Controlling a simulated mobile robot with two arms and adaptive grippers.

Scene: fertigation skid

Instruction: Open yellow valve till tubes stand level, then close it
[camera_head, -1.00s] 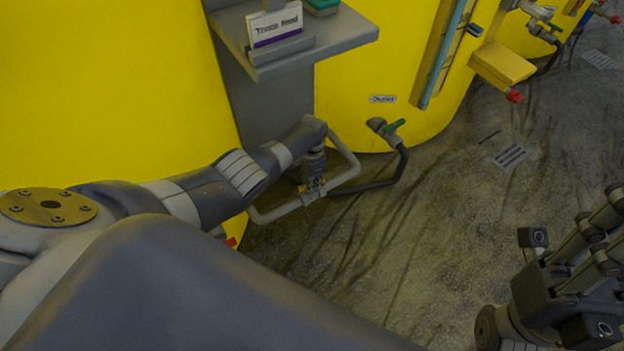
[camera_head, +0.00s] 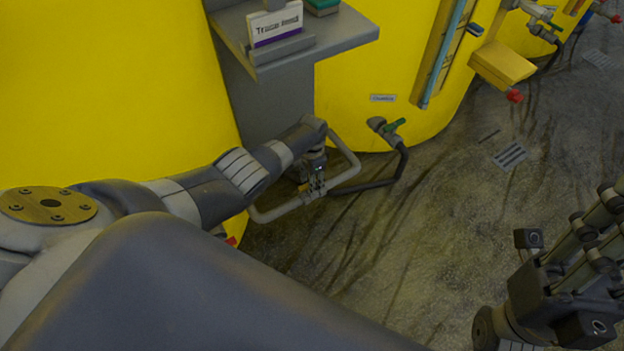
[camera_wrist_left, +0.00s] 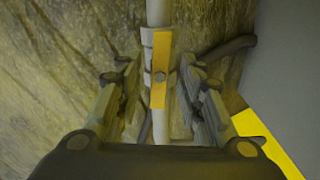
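The yellow valve handle (camera_wrist_left: 160,70) lies lengthwise along the grey pipe (camera_wrist_left: 156,12) in the left wrist view. My left gripper (camera_wrist_left: 160,82) is open around it, one finger on each side with a gap to the handle. In the head view my left gripper (camera_head: 316,184) points down at the pipe loop (camera_head: 345,178) by the tank foot and mostly hides the handle. A sight tube with blue in it (camera_head: 443,55) stands on the middle yellow tank; I cannot compare levels from here. My right gripper (camera_head: 590,250) is at the right edge, away from the valve, its fingertips unclear.
A grey shelf (camera_head: 330,45) holding a white card (camera_head: 275,25) overhangs above. A yellow box (camera_head: 503,64) with a red knob juts from the tank. The floor (camera_head: 420,240) at centre right is clear.

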